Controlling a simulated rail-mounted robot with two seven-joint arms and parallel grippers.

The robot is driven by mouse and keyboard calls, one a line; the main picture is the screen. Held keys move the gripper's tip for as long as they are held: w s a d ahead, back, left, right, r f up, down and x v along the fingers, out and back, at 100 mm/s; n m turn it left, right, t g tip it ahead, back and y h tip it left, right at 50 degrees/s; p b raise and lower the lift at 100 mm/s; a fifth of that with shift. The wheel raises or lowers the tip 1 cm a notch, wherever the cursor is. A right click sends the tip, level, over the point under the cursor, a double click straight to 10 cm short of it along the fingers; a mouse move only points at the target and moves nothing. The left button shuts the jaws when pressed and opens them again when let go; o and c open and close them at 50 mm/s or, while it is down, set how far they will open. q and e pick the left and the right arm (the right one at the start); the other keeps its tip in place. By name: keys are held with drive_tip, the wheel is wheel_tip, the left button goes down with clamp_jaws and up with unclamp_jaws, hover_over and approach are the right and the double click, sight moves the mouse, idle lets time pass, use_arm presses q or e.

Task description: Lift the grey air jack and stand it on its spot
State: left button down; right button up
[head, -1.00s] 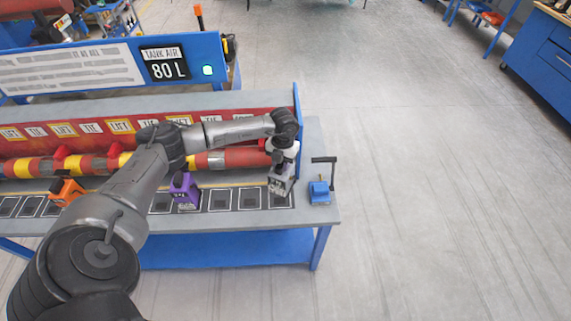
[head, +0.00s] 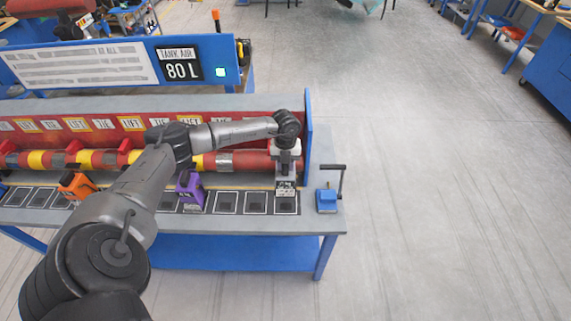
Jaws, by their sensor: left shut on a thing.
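My left gripper (head: 285,170) reaches over the right end of the bench and is shut on the grey air jack (head: 285,188). The jack looks upright, at the back edge of the rightmost dark square spot (head: 287,206). I cannot tell whether its foot touches the bench. The gripper hides the jack's upper part. My right gripper is out of view.
A purple jack (head: 190,191) and an orange jack (head: 75,186) stand along the row of squares. A blue hand pump (head: 327,200) with a dark lever stands right of the row. A red and yellow tube (head: 245,160) lies behind. A blue end panel (head: 308,140) is close right of my gripper.

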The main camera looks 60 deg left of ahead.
use_arm(q)
drive_tip(key=shift+r, duration=0.1)
drive_tip(key=shift+f+b, duration=2.2)
drive_tip(key=shift+f, duration=1.3)
drive_tip(key=shift+f+b, duration=1)
drive_tip(key=shift+f, duration=1.1)
